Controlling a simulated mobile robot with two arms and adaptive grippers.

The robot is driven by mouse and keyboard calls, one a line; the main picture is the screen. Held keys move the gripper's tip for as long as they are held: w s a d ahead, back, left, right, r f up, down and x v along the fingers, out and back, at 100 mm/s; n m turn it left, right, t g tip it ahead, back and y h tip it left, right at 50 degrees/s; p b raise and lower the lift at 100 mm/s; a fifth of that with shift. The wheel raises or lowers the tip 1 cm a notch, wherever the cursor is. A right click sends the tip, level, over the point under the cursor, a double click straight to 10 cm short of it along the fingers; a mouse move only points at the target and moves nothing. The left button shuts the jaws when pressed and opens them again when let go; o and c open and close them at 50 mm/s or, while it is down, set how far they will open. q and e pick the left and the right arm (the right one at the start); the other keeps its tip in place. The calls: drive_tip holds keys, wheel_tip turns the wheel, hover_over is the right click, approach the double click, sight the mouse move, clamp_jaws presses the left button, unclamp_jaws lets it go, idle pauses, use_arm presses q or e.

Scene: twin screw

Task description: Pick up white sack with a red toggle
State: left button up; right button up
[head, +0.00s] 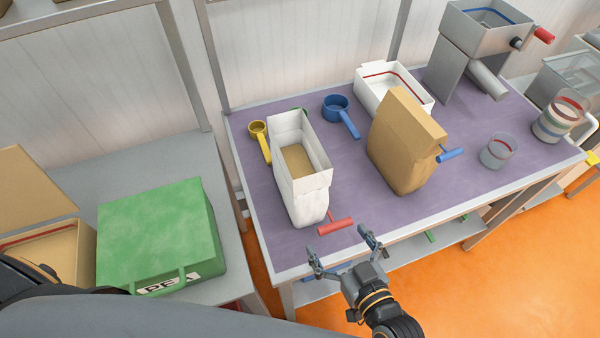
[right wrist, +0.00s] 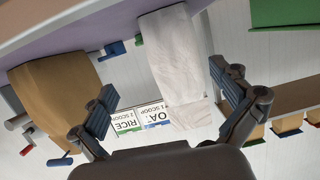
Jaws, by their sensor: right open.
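The white sack (head: 303,203) stands upright and open-topped at the front left of the purple-topped table, with tan contents inside. Its red toggle (head: 336,226) sticks out at its lower right, by the table's front edge. My right gripper (head: 342,245) is open and empty, just in front of the table edge, below and right of the toggle. In the right wrist view the white sack (right wrist: 172,55) shows between the open fingers, apart from them; I cannot make out the red toggle there. My left gripper is not in view.
A brown sack (head: 400,150) with a blue toggle (head: 451,155) stands right of the white sack. Yellow (head: 259,140) and blue (head: 341,113) scoops and a white bin (head: 372,96) lie behind. A green case (head: 155,235) sits on the left bench. The table's front middle is clear.

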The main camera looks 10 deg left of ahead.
sight(313, 200)
drive_tip(key=w+a+r+t, duration=0.1)
drive_tip(key=w+a, duration=0.1)
drive_tip(key=w+a+r+t+p, duration=0.1)
drive_tip(key=w+a, duration=0.1)
drive_tip(key=w+a+r+y, duration=0.1)
drive_tip(key=w+a+r, duration=0.1)
drive_tip(key=a, duration=0.1)
drive_tip(key=shift+w+t+p, duration=0.3)
drive_tip(key=shift+w+t, duration=0.1)
drive_tip(key=p+x, duration=0.1)
drive_tip(key=x, duration=0.4)
drive_tip(key=shift+a, duration=0.25)
drive_tip(key=shift+c, duration=0.6)
drive_tip(key=c, duration=1.2)
drive_tip(key=shift+r, duration=0.2)
